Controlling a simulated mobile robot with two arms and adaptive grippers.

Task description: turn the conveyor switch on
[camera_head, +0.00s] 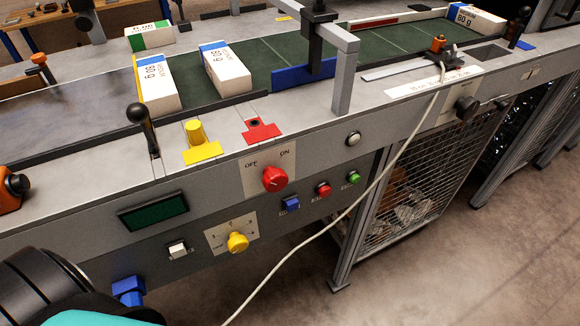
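The conveyor switch is a red rotary knob (274,179) on a pale plate (252,184) on the front panel. OFF is printed at the plate's upper left and ON at its upper right. The knob's pointer is too small to read surely. Behind the panel runs the dark green conveyor belt (268,68), with white reams on it, one ream (157,82) at left and another ream (226,68) beside it. Neither gripper shows; only a black and teal part of my arm is at the lower left, apart from the knob.
Near the knob are a yellow knob (237,242), a blue button (291,203), a red button (323,189) and a green button (353,177). A black lever (142,120) stands upright above the panel. A white cable hangs across the front at right.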

